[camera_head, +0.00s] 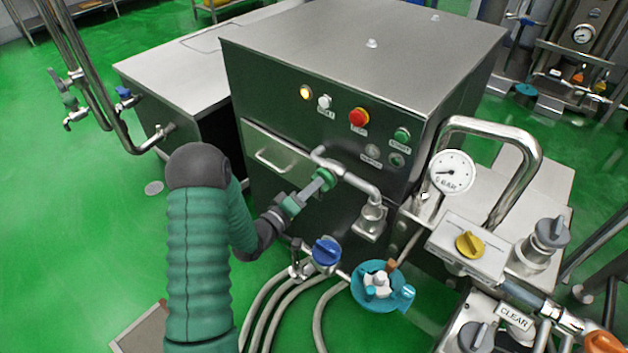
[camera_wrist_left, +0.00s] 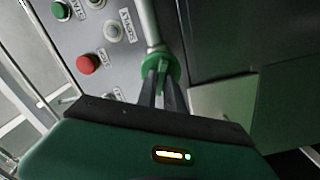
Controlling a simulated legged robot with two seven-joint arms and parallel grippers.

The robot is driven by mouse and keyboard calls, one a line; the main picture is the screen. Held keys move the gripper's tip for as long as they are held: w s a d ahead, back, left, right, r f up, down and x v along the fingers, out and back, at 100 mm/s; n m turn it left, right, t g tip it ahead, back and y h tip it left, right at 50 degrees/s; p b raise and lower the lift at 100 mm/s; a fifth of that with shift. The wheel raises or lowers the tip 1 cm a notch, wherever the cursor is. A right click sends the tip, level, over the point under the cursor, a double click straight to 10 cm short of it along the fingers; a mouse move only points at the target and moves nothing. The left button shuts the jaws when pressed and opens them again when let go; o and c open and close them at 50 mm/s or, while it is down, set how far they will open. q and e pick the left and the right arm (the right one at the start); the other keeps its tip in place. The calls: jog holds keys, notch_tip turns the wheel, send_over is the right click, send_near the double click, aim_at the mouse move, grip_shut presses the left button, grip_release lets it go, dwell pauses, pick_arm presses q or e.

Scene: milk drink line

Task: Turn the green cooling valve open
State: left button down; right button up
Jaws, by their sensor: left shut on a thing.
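The green cooling valve (camera_head: 326,179) sits on a bent steel pipe in front of the steel cabinet. It also shows in the left wrist view (camera_wrist_left: 161,64), as a green knob at the end of the pipe. My left gripper (camera_head: 317,186) reaches it from the lower left and is shut on it. In the left wrist view, the two dark fingers of my left gripper (camera_wrist_left: 162,88) stand on either side of the green part. The fingers partly hide the valve, and I cannot tell how far it is turned. My right gripper is not in view.
The steel cabinet (camera_head: 340,60) carries a red button (camera_head: 359,118), a green button (camera_head: 402,135) and a lit lamp (camera_head: 306,93). A blue valve (camera_head: 326,251) and a teal fitting (camera_head: 381,285) are below. A gauge (camera_head: 452,172) and a yellow knob (camera_head: 469,245) stand right.

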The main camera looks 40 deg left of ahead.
pick_arm(q)
jog(key=shift+a+f+n+p, duration=0.1)
jog(key=shift+n+p, duration=0.85)
jog(key=shift+n, duration=0.45)
jog(key=shift+a+n+p, duration=0.1)
jog(key=shift+n+p, duration=0.8)
jog(key=shift+n, duration=0.5)
jog(key=c, duration=1.8)
grip_release()
jog(key=shift+f, duration=0.1)
jog(key=o, duration=0.3)
jog(key=shift+a, duration=0.1)
jog(key=shift+o, duration=0.2)
